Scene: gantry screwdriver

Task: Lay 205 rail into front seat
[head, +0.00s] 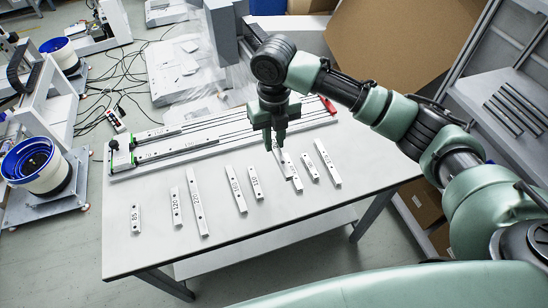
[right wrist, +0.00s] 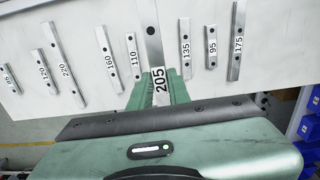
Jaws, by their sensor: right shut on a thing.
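My right gripper (head: 279,138) is above the far side of the row of loose rails on the white table. It is shut on the 205 rail (right wrist: 153,40), a flat metal bar with a white label. In the right wrist view the 205 rail looks larger than its neighbours and seems raised above the table. In the head view it is partly hidden by the gripper and hard to separate from the 135 rail. The long fixture (head: 208,148) lies behind the row, with green end pieces at left and a red part at right. My left gripper is not in view.
Loose rails lie in a row, including the 220 rail (head: 196,205), the 110 rail (right wrist: 133,56) and the 135 rail (right wrist: 186,50). The white table (head: 270,222) is clear along its front edge. A large cardboard panel (head: 395,45) stands behind.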

